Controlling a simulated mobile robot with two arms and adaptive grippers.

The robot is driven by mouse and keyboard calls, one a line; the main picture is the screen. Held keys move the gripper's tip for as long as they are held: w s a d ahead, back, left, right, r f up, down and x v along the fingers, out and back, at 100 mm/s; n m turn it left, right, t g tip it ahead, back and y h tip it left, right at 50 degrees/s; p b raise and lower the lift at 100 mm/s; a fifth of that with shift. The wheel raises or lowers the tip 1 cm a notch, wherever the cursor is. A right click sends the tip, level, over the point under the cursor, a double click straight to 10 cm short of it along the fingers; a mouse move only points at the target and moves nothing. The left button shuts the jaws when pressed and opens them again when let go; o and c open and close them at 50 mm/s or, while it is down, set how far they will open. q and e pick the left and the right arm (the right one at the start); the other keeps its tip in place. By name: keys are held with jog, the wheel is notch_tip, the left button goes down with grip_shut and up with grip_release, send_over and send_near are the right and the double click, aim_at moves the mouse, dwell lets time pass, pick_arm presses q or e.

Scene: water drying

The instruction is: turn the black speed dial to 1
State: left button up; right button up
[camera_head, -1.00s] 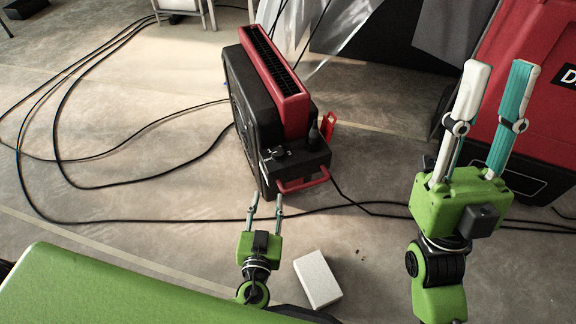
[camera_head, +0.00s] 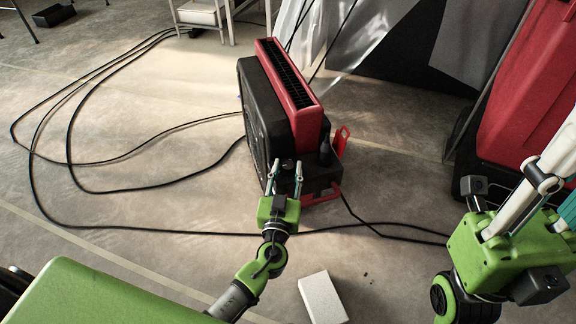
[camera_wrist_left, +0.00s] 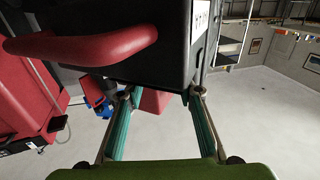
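A black and red machine (camera_head: 285,110) stands on the floor, in the middle of the head view. Its black control panel (camera_head: 318,178) and red handle (camera_head: 322,194) face me. My left gripper (camera_head: 285,166) is open at this panel, with its two fingers apart. A small dark shape shows near its fingertips; I cannot tell whether it is the speed dial, and no numbers are readable. In the left wrist view the open fingers (camera_wrist_left: 160,92) reach up to the machine's black body (camera_wrist_left: 165,62), beside the red handle (camera_wrist_left: 90,45). My right gripper (camera_head: 545,195) is open and empty at the right.
A black bottle-like part (camera_head: 325,152) and a red piece (camera_head: 341,140) are at the machine's right side. A white block (camera_head: 322,298) lies on the floor in front. Black cables (camera_head: 75,160) loop across the floor at left. A large red machine (camera_head: 515,110) stands at right.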

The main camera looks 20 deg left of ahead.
pick_arm(q)
jog(key=shift+w+a, duration=0.1)
jog(key=shift+w, duration=0.7)
jog(key=c, duration=0.9)
